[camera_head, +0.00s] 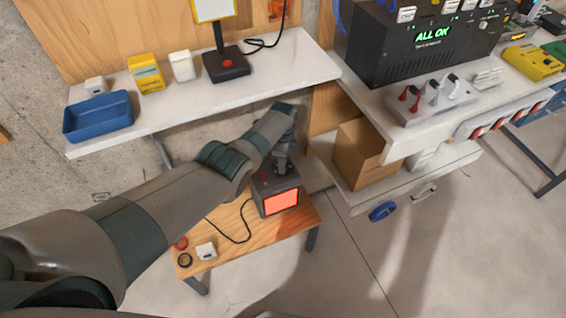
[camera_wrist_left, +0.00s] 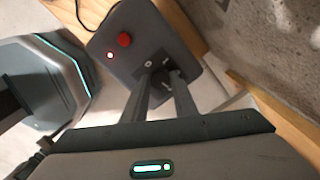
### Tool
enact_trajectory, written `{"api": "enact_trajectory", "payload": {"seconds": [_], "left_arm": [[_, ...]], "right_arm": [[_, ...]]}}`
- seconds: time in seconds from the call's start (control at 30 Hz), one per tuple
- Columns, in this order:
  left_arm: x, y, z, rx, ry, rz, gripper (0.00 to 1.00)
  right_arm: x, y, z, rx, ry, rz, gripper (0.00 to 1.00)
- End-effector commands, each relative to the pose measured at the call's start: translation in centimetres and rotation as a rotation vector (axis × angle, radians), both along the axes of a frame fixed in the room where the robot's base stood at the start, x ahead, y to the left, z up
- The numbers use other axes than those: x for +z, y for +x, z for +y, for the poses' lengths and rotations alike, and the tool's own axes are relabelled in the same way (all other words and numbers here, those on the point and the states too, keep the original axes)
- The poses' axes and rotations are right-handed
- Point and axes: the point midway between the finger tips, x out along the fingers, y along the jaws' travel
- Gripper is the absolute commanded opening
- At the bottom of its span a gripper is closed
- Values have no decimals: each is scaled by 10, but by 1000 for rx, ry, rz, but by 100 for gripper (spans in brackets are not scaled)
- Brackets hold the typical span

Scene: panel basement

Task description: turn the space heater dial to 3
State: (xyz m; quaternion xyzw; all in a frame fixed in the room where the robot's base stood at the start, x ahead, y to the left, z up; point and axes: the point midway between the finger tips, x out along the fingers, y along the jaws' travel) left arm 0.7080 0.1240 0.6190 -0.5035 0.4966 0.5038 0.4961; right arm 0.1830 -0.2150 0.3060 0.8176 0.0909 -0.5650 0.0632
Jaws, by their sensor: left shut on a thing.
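The space heater (camera_head: 277,193) is a dark grey box with a glowing orange front, standing on a low wooden table (camera_head: 240,248). In the left wrist view, the heater's grey top (camera_wrist_left: 135,50) carries a red button (camera_wrist_left: 124,39), a small lit red lamp (camera_wrist_left: 110,55) and a dark round dial (camera_wrist_left: 161,79). My left gripper (camera_head: 282,168) reaches down onto the heater's top. In the left wrist view, my left gripper (camera_wrist_left: 163,80) is shut on the dial, with a finger on each side. The dial's numbers cannot be read. My right gripper is not in view.
A cardboard box (camera_head: 364,154) stands on a shelf to the right. A white plug (camera_head: 206,251) lies on the table.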

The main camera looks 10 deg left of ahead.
Motion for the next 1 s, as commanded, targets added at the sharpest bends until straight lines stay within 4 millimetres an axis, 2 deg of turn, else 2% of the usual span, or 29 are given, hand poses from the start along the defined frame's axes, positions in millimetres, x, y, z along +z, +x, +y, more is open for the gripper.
{"api": "enact_trajectory", "payload": {"seconds": [0.33, 0.53, 0.87, 0.9, 0.97, 1.0], "left_arm": [[-1, -1, 1, -187, 3, 1, 3], [-1, 0, 1, -220, 2, 1, 3], [-1, 0, 1, -222, 2, 1, 3], [-1, 0, 1, -222, 2, 1, 30], [-1, 0, 1, -222, 2, 1, 44], [-1, 0, 1, -222, 2, 0, 44]], "right_arm": [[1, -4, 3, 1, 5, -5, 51], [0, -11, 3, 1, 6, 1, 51], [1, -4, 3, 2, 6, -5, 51], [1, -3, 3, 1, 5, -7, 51], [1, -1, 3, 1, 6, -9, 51], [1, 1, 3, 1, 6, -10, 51]]}}
